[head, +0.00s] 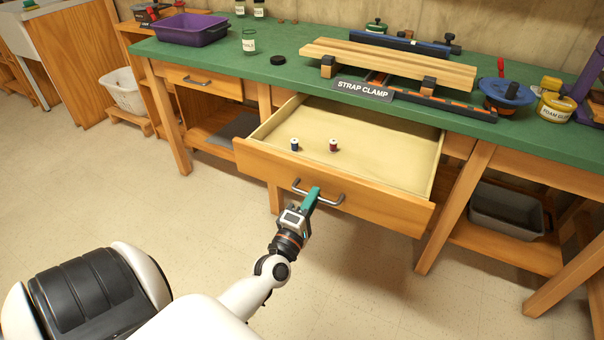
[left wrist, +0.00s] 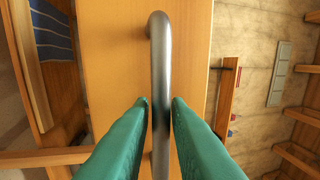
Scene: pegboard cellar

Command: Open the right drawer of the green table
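The right drawer (head: 330,185) of the green table (head: 285,72) is pulled well out, its pale inside showing. A small blue spool (head: 294,145) and a small red spool (head: 333,146) stand in it. My left gripper (head: 313,193) is at the metal bar handle (head: 330,200) on the drawer front. My right gripper is not in view.
The left drawer (head: 200,82) is shut. On the tabletop are a purple tray (head: 192,30), a glass jar (head: 249,42), wooden boards (head: 390,62) and a strap clamp sign (head: 362,90). A grey bin (head: 505,212) sits on the lower shelf. The floor before the drawer is clear.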

